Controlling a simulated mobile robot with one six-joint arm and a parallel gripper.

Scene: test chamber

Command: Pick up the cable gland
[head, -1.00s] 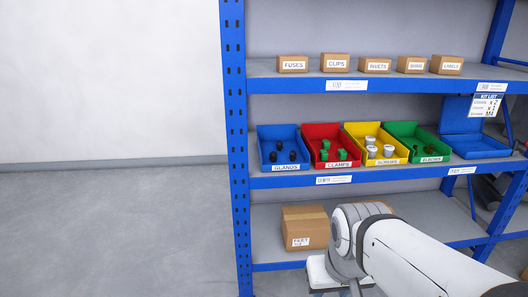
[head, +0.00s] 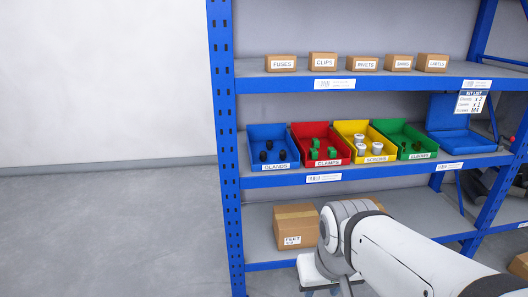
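Several small black cable glands (head: 264,156) lie in a blue bin (head: 268,132) labelled GLANDS. The bin stands at the left end of the middle shelf, next to the blue upright. My arm reaches in from the lower right, and its wrist is in front of the lower shelf, below the bins. A white part at the arm's end shows at the bottom of the head view. The gripper's fingers cannot be made out there, so whether it is open or shut does not show.
Red CLAMPS (head: 328,163), yellow SCREWS (head: 376,159) and green (head: 421,156) bins stand to the right, then an open blue case (head: 455,144). Small cartons (head: 281,63) line the upper shelf. A larger carton (head: 295,225) sits on the lower shelf. A blue upright (head: 225,140) bounds the left; floor beyond is clear.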

